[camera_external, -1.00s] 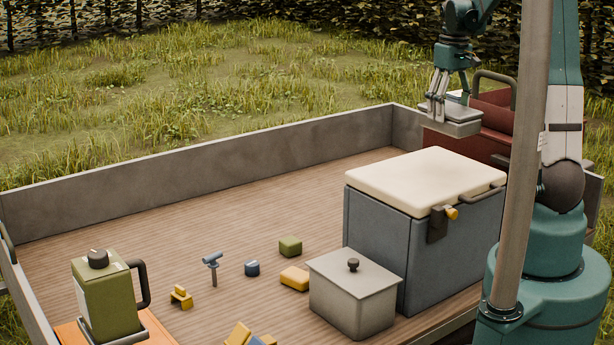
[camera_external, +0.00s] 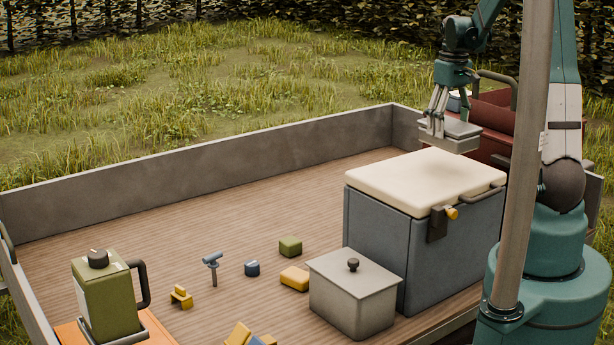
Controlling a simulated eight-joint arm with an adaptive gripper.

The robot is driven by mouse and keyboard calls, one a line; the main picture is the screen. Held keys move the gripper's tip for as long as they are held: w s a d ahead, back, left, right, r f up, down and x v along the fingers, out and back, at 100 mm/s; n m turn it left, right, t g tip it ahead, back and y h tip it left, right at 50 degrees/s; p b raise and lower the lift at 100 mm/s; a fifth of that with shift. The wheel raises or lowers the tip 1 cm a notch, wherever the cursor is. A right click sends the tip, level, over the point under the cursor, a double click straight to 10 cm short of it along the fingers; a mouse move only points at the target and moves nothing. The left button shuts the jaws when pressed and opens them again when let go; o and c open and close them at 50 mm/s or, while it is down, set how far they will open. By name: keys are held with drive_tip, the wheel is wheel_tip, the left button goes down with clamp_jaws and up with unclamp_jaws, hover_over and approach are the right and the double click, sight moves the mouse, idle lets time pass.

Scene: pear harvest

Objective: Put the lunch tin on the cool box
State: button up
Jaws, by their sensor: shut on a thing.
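The lunch tin (camera_external: 459,138) is a flat grey metal box at the upper right of the external view. My gripper (camera_external: 436,124) is shut on it and holds it in the air, roughly level. The cool box (camera_external: 375,238) is a large grey-blue chest with a cream lid (camera_external: 428,180), a dark latch with a yellow knob and a side handle. Its lid is closed and its top is bare. The tin appears above and behind the lid's far edge, apart from it; the exact gap cannot be told.
A red container (camera_external: 490,127) with a dark handle stands behind the cool box. A grey lidded box (camera_external: 353,295) stands against its front. A green canister (camera_external: 106,300) is at lower left. Several small blocks (camera_external: 290,246) lie on the wooden bed. A grey side wall (camera_external: 200,180) borders it.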

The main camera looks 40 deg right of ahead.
sight(450, 123)
drive_tip(key=shift+f, duration=1.7)
drive_tip(key=shift+f, duration=2.1)
drive_tip(key=shift+f, duration=0.15)
drive_tip(key=o, duration=1.1)
drive_tip(key=shift+o, duration=0.2)
drive_tip(key=shift+r, duration=6.15)
